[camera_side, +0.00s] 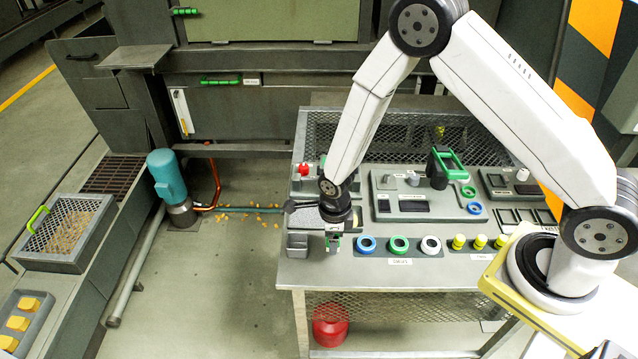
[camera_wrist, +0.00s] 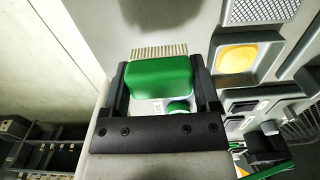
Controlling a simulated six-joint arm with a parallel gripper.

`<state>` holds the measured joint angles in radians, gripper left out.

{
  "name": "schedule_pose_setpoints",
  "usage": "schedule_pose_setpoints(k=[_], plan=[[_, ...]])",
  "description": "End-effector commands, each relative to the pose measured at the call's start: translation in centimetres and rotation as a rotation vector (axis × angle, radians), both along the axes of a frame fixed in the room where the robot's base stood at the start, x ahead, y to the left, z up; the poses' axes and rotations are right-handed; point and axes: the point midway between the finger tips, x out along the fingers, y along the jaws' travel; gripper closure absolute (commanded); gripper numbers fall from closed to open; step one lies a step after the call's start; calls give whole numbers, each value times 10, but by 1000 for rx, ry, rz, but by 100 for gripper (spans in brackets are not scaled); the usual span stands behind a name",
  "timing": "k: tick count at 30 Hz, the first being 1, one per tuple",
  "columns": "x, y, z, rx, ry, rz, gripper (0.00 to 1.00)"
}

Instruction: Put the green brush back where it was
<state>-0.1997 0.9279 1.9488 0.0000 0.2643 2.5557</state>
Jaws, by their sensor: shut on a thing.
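The green brush (camera_wrist: 162,78) has a smooth green body and a row of pale bristles along its far edge. In the wrist view it sits between the two black fingers of my gripper (camera_wrist: 163,88), which is shut on it. I cannot tell whether the brush touches the bench top. Its original place is not clear from these views.
A small grey box (camera_side: 297,244) stands just left of my gripper. The bench's left edge is close.

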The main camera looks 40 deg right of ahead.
Motion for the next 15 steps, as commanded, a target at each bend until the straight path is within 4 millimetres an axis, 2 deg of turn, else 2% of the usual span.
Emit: schedule_pose_setpoints(k=[15], plan=[[4,1,-36,1,1,0,77]])
